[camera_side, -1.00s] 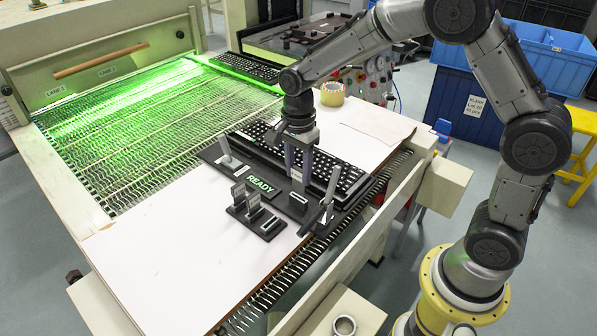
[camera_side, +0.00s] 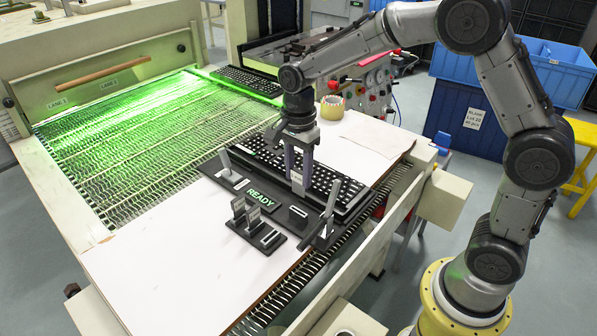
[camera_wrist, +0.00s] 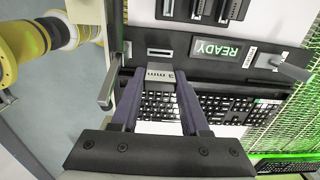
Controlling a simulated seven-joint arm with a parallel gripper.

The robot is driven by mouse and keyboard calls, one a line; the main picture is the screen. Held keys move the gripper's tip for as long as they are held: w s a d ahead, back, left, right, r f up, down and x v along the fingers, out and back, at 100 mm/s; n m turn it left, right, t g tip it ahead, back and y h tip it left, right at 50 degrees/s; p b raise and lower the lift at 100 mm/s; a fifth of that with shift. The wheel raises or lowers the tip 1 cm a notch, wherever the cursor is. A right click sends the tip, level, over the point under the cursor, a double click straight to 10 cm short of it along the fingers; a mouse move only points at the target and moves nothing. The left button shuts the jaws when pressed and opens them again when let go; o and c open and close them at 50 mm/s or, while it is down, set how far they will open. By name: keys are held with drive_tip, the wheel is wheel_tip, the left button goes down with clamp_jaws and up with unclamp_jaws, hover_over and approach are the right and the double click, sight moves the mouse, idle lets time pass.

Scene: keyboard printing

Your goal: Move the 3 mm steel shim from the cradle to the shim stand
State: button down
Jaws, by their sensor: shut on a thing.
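My gripper (camera_side: 297,188) is shut on the grey steel shim (camera_wrist: 158,77), marked "3 mm" in the wrist view. The shim shows as a small pale piece between the fingertips in the side view (camera_side: 297,178). It is held above the black cradle (camera_side: 225,187), at the keyboard's near edge. A pale-edged slot block (camera_side: 298,212) on the cradle is apart from the shim and looks empty. The black shim stand (camera_side: 258,239) is in front of the cradle. Two grey shims stand upright in it, and its right-hand slot (camera_side: 269,237) looks empty.
A black keyboard (camera_side: 335,185) lies in the cradle, beneath my fingers. Upright grey levers stand at the cradle's left (camera_side: 226,160) and right (camera_side: 332,196). A READY display (camera_side: 260,198) lies between. The white board (camera_side: 165,240) is clear to the left; a tape roll (camera_side: 332,107) sits behind.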

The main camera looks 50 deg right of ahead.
drive_tip(key=n, duration=0.4)
drive_tip(key=shift+w+r+n, duration=0.1)
drive_tip(key=shift+n, duration=0.2)
drive_tip(key=a+n, duration=0.9)
drive_tip(key=n, duration=0.4)
drive_tip(key=shift+w+f, duration=0.2)
drive_tip(key=shift+w, duration=0.1)
drive_tip(key=shift+f, duration=2.95)
drive_tip(key=shift+f, duration=1.25)
